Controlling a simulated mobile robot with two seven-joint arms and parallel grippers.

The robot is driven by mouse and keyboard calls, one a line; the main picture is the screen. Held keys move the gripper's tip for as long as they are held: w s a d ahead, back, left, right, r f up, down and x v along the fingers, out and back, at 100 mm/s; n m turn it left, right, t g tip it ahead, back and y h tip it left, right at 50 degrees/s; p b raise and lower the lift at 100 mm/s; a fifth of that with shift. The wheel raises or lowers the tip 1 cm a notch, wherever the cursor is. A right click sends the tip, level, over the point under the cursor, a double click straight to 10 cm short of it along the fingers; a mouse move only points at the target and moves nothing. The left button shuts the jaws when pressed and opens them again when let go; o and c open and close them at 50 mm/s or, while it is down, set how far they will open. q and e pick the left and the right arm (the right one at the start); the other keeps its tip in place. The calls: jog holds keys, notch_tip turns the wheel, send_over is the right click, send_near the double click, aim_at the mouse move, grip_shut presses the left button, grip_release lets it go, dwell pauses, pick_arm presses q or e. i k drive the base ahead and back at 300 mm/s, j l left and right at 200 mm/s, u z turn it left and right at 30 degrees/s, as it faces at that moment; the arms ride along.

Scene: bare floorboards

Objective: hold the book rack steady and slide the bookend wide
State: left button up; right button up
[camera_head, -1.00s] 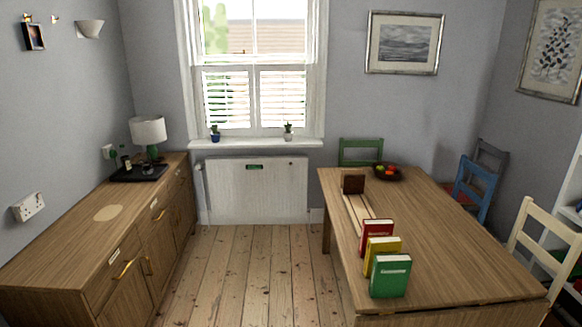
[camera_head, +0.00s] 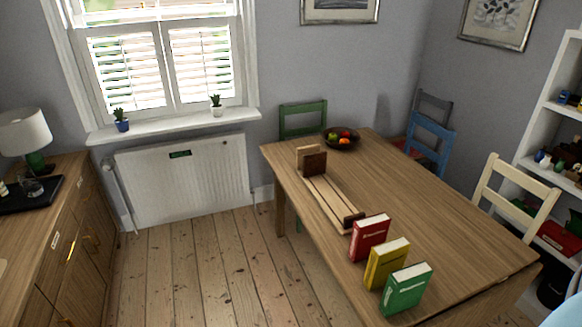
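The book rack (camera_head: 326,198) lies along the left side of the wooden table, with pale rails running toward me. A dark brown bookend (camera_head: 314,164) stands at its far end, close in front of a lighter upright end piece (camera_head: 303,153). Another dark end piece (camera_head: 353,220) is at the near end, partly beside the red book. A red book (camera_head: 369,238), a yellow book (camera_head: 386,264) and a green book (camera_head: 406,290) stand upright in a row at the table's near left. Neither of my grippers is in view.
The table (camera_head: 430,205) has clear room to the right of the rack. A fruit bowl (camera_head: 342,141) sits at its far end. Green, blue and cream chairs surround it. A sideboard (camera_head: 75,215) stands at left, with open floorboards (camera_head: 215,270) between. White shelves (camera_head: 553,130) are at right.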

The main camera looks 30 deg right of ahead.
aim_at(315, 164)
jog(key=i+z, duration=0.15)
jog(key=i, duration=0.65)
jog(key=i+j+z, duration=0.2)
jog(key=i, duration=0.65)
jog(key=i+z, duration=0.75)
jog(key=i+j+z, duration=0.25)
jog(key=i+z, duration=0.35)
jog(key=z, duration=0.3)
jog(key=i+j+z, duration=0.15)
jog(key=z, duration=0.35)
jog(key=i+j+z, duration=0.15)
jog(key=j+z, duration=0.15)
jog(key=z, duration=0.15)
jog(key=i+j+z, duration=0.25)
jog(key=z, duration=0.25)
